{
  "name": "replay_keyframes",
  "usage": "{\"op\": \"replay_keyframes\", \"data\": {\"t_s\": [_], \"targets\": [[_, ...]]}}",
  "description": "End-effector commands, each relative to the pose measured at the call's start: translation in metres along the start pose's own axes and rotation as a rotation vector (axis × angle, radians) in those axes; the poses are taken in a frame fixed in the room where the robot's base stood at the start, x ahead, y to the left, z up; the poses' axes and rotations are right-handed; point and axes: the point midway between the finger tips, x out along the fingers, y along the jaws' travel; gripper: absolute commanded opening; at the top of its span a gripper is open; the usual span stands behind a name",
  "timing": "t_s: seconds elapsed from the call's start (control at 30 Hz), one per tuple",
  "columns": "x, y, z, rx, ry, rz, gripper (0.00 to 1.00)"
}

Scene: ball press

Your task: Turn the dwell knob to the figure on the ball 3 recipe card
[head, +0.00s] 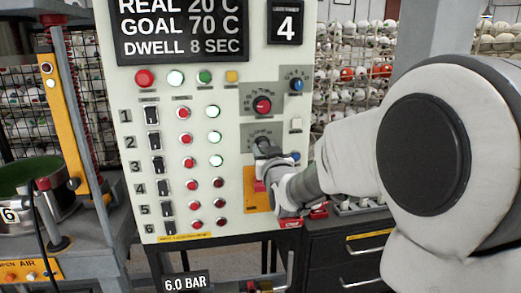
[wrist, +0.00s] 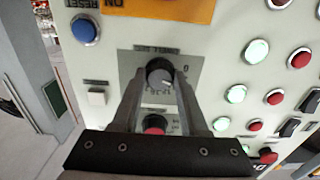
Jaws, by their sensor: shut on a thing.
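The panel display (head: 180,30) reads real 20 C, goal 70 C, dwell 8 sec. The dark dwell knob (head: 261,141) is the lower of two knobs on grey plates, below a red-capped knob (head: 262,105). My gripper (head: 268,153) is at the dwell knob and partly covers it in the head view. In the wrist view, my gripper's two fingers (wrist: 160,84) close on the sides of the dark knob (wrist: 159,70). Its scale is mostly hidden by the fingers. No recipe card can be made out in either view.
An orange plate (head: 251,192) with a red part is below the gripper. Rows of switches and lit buttons (head: 214,111) fill the panel's left. A sign (head: 287,22) shows 4.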

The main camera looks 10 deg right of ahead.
Motion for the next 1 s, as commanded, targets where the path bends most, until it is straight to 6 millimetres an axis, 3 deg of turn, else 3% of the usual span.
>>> {"op": "replay_keyframes", "data": {"t_s": [0.27,0.7,1.0], "targets": [[0.0000,-0.0002,0.0021,0.029,0.003,0.000,0.00],[0.0001,-0.0008,0.0032,0.400,0.005,-0.001,0.00],[0.0003,-0.0011,-0.0007,0.492,0.001,-0.001,0.00]]}}
